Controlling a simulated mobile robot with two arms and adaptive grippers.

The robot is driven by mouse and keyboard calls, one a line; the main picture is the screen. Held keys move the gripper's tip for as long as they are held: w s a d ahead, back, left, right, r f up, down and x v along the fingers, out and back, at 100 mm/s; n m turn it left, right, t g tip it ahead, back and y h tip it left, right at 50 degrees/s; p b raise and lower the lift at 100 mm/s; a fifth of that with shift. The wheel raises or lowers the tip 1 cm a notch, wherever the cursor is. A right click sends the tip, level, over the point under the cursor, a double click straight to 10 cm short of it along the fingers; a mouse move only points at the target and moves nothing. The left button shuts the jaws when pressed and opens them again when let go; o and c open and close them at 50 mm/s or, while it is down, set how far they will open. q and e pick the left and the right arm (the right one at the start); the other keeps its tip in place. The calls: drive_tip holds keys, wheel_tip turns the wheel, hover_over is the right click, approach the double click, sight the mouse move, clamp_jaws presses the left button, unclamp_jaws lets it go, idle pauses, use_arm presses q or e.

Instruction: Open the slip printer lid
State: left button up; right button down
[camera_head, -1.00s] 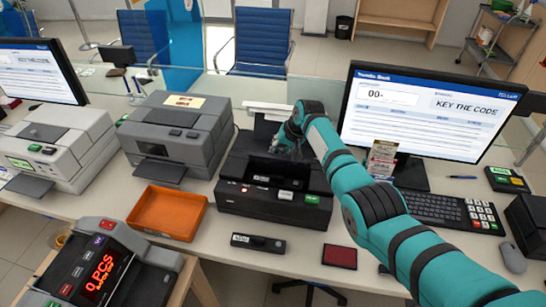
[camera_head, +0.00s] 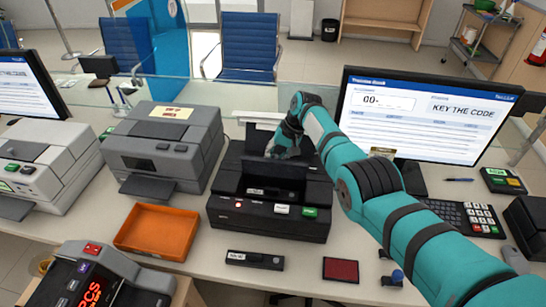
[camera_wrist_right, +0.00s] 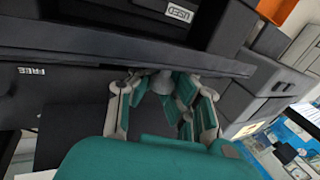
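The black printer (camera_head: 268,218) stands on the counter in the middle of the head view, with a green button and small labels on its front. It looks like the slip printer. A dark recess shows in its top, and I cannot tell how far the lid is raised. My right gripper (camera_head: 283,146) reaches over the back of the printer. In the right wrist view, the gripper's fingers (camera_wrist_right: 164,82) meet the edge of a dark panel. Their tips are partly hidden, so I cannot tell their gap. My left gripper is out of view.
A grey machine (camera_head: 165,150) and an orange tray (camera_head: 157,230) stand left of the printer. A monitor (camera_head: 425,115) and keyboard (camera_head: 460,216) are to the right. A small black box (camera_head: 254,260) and a red pad (camera_head: 341,269) lie in front.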

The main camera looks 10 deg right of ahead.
drive_tip(key=shift+w+d+r, duration=0.25)
drive_tip(key=shift+w+r, duration=0.15)
drive_tip(key=shift+r, duration=0.15)
drive_tip(key=c, duration=1.6)
unclamp_jaws()
drive_tip(key=shift+s+d, duration=0.1)
drive_tip(key=o, duration=0.4)
drive_tip(key=shift+s, duration=0.25)
drive_tip(key=shift+f, duration=0.15)
drive_tip(key=v, duration=1.2)
drive_tip(key=shift+s, duration=0.1)
